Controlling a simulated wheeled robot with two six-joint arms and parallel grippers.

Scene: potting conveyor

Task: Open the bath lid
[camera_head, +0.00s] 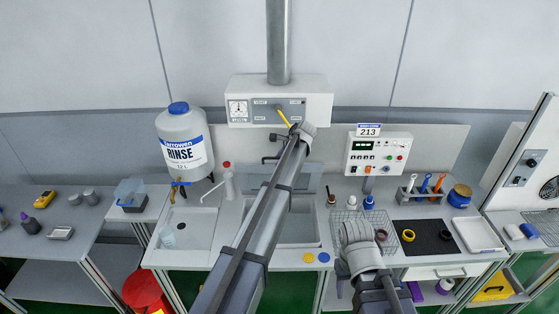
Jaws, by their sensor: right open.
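The middle of the bench holds a pale rectangular basin (301,231), which looks like the bath. A grey panel (309,181) stands along its back edge and looks like a raised lid, though my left arm hides part of it. My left gripper (298,135) is above and behind the basin, in front of a white wall box (313,108) with a gauge and a yellow lever (284,118). Its fingers are not clear. My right gripper (355,235) is low over the bench, right of the basin, by a wire basket (396,240); its fingers are mostly hidden.
A control box (378,154) marked 213 stands at the right. A black mat (428,237) and a white tray (477,234) lie further right.

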